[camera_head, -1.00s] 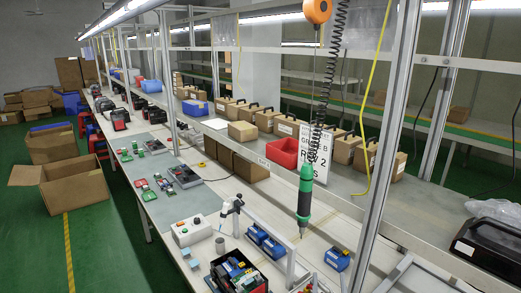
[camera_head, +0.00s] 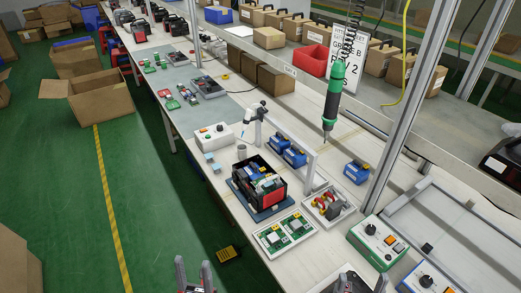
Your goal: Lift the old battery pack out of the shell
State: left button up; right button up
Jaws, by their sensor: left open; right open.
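An open black and red shell (camera_head: 262,193) stands on a dark blue mat (camera_head: 262,215) on the bench, near the middle of the head view. Blue and lighter parts show inside it; I cannot clearly tell the old battery pack from the other contents. My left gripper (camera_head: 195,272) is open and empty at the bottom edge, over the floor beside the bench. My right gripper (camera_head: 348,283) is partly cut off at the bottom edge, in front of and to the right of the shell. It is open. Both grippers are apart from the shell.
Blue packs (camera_head: 294,157) stand behind the shell, and another blue pack (camera_head: 356,172) to the right. A green screwdriver (camera_head: 333,92) hangs above the bench. A green-white control box (camera_head: 377,241) stands right.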

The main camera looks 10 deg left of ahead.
aim_at(253, 170)
jog(key=i+j+z, duration=0.2)
jog(key=j+z, duration=0.15)
jog(key=j, duration=0.25)
jog(key=i+j+z, duration=0.1)
jog(key=j+z, duration=0.25)
jog(key=j, duration=0.3)
jog(key=j+z, duration=0.35)
jog(key=j, duration=0.3)
jog(key=i, duration=0.45)
